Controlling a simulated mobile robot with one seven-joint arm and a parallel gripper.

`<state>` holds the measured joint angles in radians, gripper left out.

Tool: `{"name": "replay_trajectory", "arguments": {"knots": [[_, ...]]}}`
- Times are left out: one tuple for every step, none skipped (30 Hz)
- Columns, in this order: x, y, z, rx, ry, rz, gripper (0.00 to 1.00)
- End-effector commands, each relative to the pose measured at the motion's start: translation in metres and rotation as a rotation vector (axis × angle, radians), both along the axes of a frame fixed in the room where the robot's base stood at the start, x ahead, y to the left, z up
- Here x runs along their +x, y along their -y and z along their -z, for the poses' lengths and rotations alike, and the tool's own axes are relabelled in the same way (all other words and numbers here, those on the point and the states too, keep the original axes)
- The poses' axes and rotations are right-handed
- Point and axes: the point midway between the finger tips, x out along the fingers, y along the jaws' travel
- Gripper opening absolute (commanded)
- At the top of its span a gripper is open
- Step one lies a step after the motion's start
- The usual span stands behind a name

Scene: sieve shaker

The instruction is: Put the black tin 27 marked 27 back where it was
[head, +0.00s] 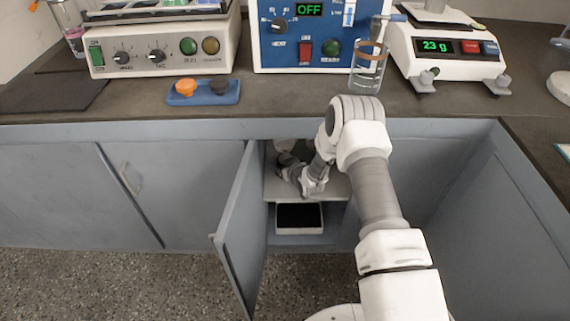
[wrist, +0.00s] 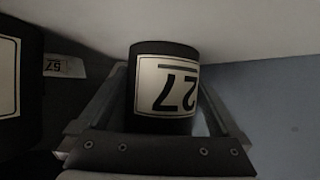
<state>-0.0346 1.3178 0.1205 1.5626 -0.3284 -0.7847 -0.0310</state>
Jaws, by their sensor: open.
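The black tin 27 (wrist: 167,52) shows in the wrist view with a white label reading 27, upside down in this picture. My gripper (wrist: 162,80) is open, with one finger on each side of the tin. I cannot tell whether either finger touches it. In the head view my gripper (head: 286,164) is inside the open cupboard, above its upper shelf (head: 333,188). My arm and the dim light hide the tin there.
Another dark tin with a white label (wrist: 8,75) stands close by at the wrist view's left edge. A small number label (wrist: 64,66) shows behind. The open cupboard door (head: 243,225) is left of my arm. A tray with dark contents (head: 300,218) sits below the shelf.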

Motion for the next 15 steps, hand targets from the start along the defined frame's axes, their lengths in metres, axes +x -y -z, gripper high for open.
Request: {"name": "replay_trajectory", "arguments": {"knots": [[0.000, 0.000, -0.003, 0.000, 0.001, 0.000, 1.00], [0.000, 0.000, -0.004, 0.000, 0.001, 0.000, 1.00], [-0.003, 0.002, -0.007, 0.000, 0.000, 0.001, 1.00], [-0.006, 0.003, -0.008, -0.001, -0.001, 0.001, 1.00], [-0.009, 0.005, -0.010, -0.001, -0.002, 0.001, 1.00], [-0.014, 0.007, -0.014, -0.001, -0.001, 0.001, 1.00], [-0.018, 0.008, -0.017, -0.001, -0.002, 0.001, 1.00], [-0.023, 0.010, -0.019, -0.001, -0.003, 0.001, 1.00], [-0.029, 0.013, -0.024, 0.000, -0.002, 0.001, 1.00], [-0.034, 0.015, -0.027, -0.001, -0.003, 0.001, 1.00], [-0.039, 0.017, -0.030, 0.000, -0.002, 0.001, 1.00], [-0.046, 0.020, -0.033, -0.001, -0.003, 0.001, 1.00], [-0.051, 0.022, -0.036, 0.000, -0.002, 0.001, 1.00], [-0.056, 0.024, -0.039, -0.001, -0.004, 0.001, 1.00], [-0.062, 0.027, -0.043, -0.001, -0.002, 0.001, 1.00]]}}
